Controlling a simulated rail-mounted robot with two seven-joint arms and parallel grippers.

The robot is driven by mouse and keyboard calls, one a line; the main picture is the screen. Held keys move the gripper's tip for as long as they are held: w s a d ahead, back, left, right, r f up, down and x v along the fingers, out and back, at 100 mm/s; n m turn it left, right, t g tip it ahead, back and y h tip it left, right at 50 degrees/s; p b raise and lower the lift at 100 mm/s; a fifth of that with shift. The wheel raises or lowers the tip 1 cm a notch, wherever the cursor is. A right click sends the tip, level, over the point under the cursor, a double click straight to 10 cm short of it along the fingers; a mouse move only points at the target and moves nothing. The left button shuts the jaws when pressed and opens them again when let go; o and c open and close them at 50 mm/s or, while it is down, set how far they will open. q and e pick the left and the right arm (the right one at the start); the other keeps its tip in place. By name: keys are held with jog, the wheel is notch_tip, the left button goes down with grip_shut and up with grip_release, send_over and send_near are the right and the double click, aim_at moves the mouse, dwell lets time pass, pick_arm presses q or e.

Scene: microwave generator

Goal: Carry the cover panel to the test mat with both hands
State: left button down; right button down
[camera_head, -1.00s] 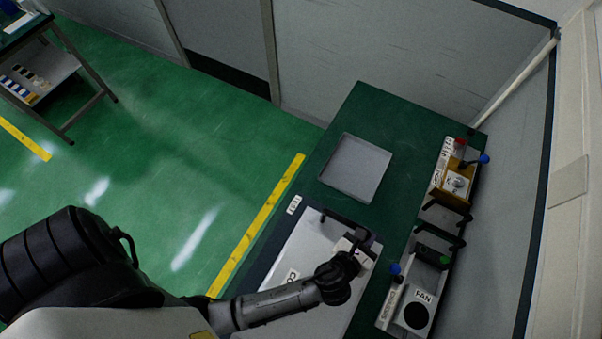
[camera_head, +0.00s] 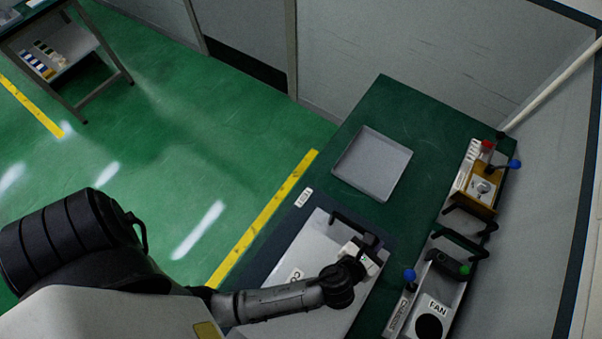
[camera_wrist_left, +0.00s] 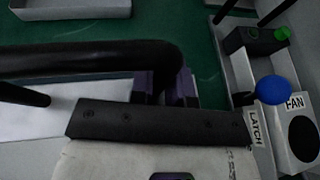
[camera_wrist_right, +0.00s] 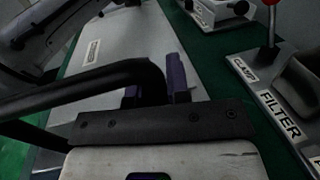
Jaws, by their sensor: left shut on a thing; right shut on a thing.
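The cover panel (camera_head: 318,243) is a light grey plate with a black bar handle (camera_head: 352,225) at its far end. It lies over the dark blue test mat (camera_head: 268,268), whose TEST label (camera_head: 304,198) shows at the far left corner. I cannot tell whether the panel touches the mat. My left gripper (camera_head: 365,252) is at the far handle; in the left wrist view its purple fingers (camera_wrist_left: 172,88) are shut on the bar. In the right wrist view my right gripper (camera_wrist_right: 155,88) is shut on another black handle of the panel (camera_wrist_right: 112,50). The head view does not show my right gripper.
A shallow grey tray (camera_head: 372,163) stands on the green bench beyond the mat. Along the right edge are a FAN unit (camera_head: 436,312), a yellow fixture (camera_head: 482,186) and levers. In the right wrist view a FILTER fixture (camera_wrist_right: 282,112) with a red knob stands close by.

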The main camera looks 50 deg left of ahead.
pick_arm(q)
jog(key=shift+f, duration=0.1)
pick_arm(e)
jog(key=shift+f, duration=0.15)
